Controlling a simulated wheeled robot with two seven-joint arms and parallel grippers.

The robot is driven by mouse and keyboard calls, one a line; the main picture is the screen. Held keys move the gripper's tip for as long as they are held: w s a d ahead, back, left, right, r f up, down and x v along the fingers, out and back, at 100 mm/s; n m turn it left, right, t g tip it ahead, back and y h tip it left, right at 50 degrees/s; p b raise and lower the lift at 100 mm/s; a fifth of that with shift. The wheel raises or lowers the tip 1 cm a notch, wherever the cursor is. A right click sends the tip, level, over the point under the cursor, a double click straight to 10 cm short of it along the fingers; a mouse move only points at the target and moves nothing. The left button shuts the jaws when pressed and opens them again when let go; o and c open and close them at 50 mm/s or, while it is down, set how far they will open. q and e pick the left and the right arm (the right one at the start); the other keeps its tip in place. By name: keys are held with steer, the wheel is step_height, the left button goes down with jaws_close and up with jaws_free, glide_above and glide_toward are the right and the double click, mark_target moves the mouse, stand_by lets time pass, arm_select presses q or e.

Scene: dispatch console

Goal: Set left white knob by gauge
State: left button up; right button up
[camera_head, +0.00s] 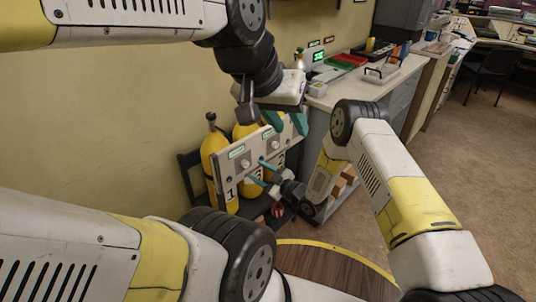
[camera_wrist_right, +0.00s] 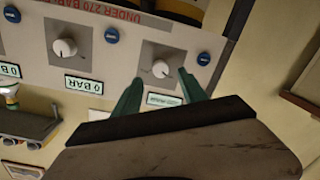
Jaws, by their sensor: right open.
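A white panel (camera_head: 221,168) with knobs and green-lit gauge displays stands in front of yellow cylinders. Its left white knob (camera_head: 245,165) also shows in the right wrist view (camera_wrist_right: 160,69), beside a display (camera_wrist_right: 165,99) whose reading I cannot make out. My right gripper (camera_head: 263,172) is open and faces this knob. In the right wrist view its teal fingertips (camera_wrist_right: 160,82) stand on either side of the knob; contact is not visible. Another white knob (camera_wrist_right: 64,47) has a display (camera_wrist_right: 83,85) reading "0 BAR". My left gripper (camera_head: 287,122) is open over the panel's upper right part, partly hiding it.
Yellow cylinders (camera_head: 214,145) stand behind the panel, against the wall. A grey counter (camera_head: 345,98) with trays stands to the right. Blue round buttons (camera_wrist_right: 112,35) sit on the panel near the knobs. The floor at the right is clear up to a dark chair.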

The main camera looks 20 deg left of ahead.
steer(key=shift+v, duration=1.5)
